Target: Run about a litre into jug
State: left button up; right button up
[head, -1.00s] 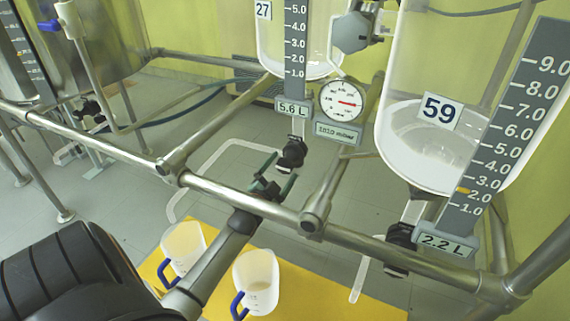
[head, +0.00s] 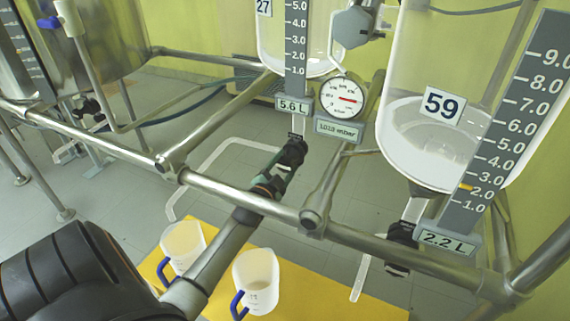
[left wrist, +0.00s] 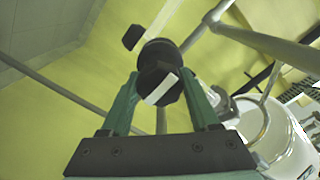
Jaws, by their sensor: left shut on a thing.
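My left gripper (head: 281,168) reaches over the rail and is shut on the black valve knob (head: 293,152) below glass vessel 27 (head: 324,55). In the left wrist view, the green fingers (left wrist: 165,100) stand on either side of the knob (left wrist: 158,72), which has a white bar on its face. Vessel 27's display (head: 294,106) reads 5.6 L. Two clear jugs with blue handles, a left jug (head: 184,243) and a right jug (head: 257,278), stand on a yellow mat (head: 310,291). I cannot tell whether they hold liquid. My right gripper is out of view.
Glass vessel 59 (head: 405,95) stands at the right; its display (head: 449,243) reads 2.2 L. Its own black valve (head: 402,234) is below it. A steel rail (head: 245,200) crosses between me and the vessels. A round gauge (head: 343,98) hangs between them.

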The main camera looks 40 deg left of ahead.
pick_arm(q)
jog(key=c, duration=0.5)
